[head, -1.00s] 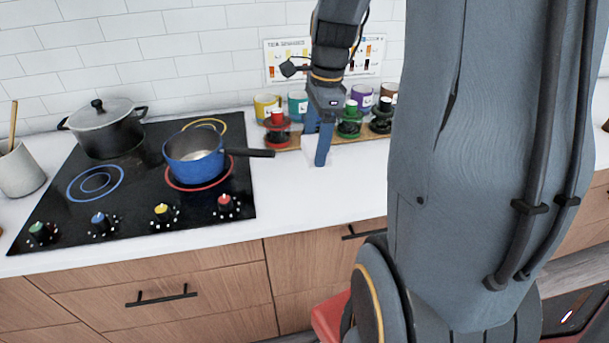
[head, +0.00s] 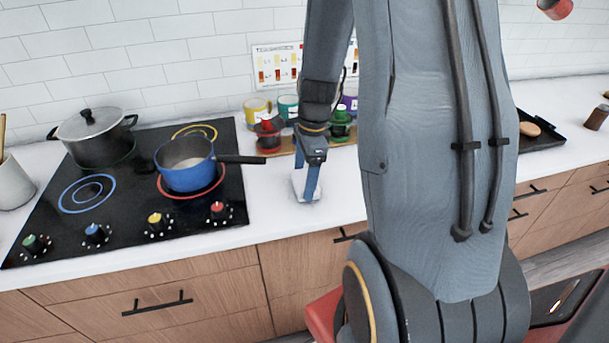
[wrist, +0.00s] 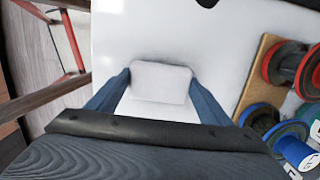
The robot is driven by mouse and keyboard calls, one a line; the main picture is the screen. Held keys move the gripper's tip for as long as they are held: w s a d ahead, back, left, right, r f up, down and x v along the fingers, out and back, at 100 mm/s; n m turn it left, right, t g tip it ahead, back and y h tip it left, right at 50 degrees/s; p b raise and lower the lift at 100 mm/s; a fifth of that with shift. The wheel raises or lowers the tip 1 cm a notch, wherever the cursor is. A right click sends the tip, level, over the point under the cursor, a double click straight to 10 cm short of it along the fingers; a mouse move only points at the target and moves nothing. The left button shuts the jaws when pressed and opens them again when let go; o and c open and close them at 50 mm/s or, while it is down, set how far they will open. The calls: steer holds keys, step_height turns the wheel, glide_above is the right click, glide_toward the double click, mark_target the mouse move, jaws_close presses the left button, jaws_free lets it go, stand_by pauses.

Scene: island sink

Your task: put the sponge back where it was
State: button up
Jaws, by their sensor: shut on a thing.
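The sponge is a pale, nearly white block that shows between my fingers in the wrist view (wrist: 160,84). My gripper (wrist: 160,78) is shut on it, with one blue finger at each side. In the head view my gripper (head: 308,188) points down at the white counter, right of the stove. Part of the sponge (head: 299,184) shows there beside the blue finger, low over the counter. I cannot tell whether it touches the counter.
A blue pot (head: 188,172) stands on the stove (head: 130,215), its dark handle pointing toward my gripper. A wooden board (wrist: 252,80) with red and green jars stands behind my gripper. White counter (head: 270,215) lies clear in front of it.

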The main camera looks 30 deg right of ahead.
steer(key=shift+f, duration=0.1)
steer(key=o, duration=1)
step_height(320, 180, up, 12)
steer(key=d+b, duration=0.1)
steer(key=b, duration=0.2)
steer(key=s+a+f+n, duration=0.2)
steer(key=a+n, duration=0.2)
steer(key=n, duration=0.3)
steer(key=s+a+f+n+h, duration=0.1)
steer(key=s+a+n, duration=0.2)
steer(key=a+n, duration=0.2)
steer(key=s+a+f+n+t, duration=0.1)
steer(key=s+a+f+n, duration=0.1)
steer(key=a+n, duration=0.3)
steer(key=shift+s+f+n, duration=0.15)
steer(key=shift+f+n, duration=0.05)
steer(key=shift+n, duration=0.85)
steer(key=shift+s+f+n, duration=0.1)
steer(key=shift+f+n, duration=0.05)
steer(key=shift+n, duration=0.9)
steer(key=shift+s, duration=0.1)
